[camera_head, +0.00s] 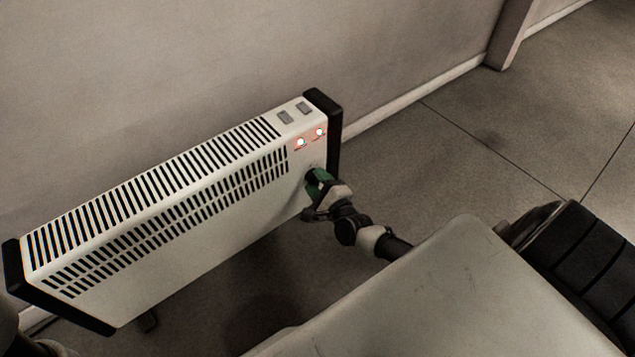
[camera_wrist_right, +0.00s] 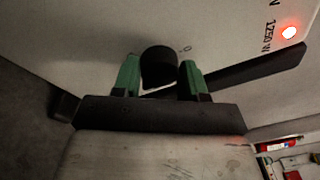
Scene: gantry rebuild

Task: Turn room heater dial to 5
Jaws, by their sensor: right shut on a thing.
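The white room heater (camera_head: 190,230) with black end caps stands along the wall at the left of the head view. Its black dial (camera_wrist_right: 158,68) is on the front panel near the right end, below two lit red lamps. My right gripper (camera_head: 318,182) is at the heater front there. In the right wrist view its green fingers (camera_wrist_right: 160,78) stand on both sides of the dial, shut on it. A "0" mark shows just beside the dial; the other dial numbers and its pointer cannot be made out. My left gripper is not in view.
Two grey switches (camera_head: 295,112) sit on the heater top at the right end. The wall (camera_head: 200,60) is close behind the heater. The tiled floor (camera_head: 470,140) is clear to the right of it.

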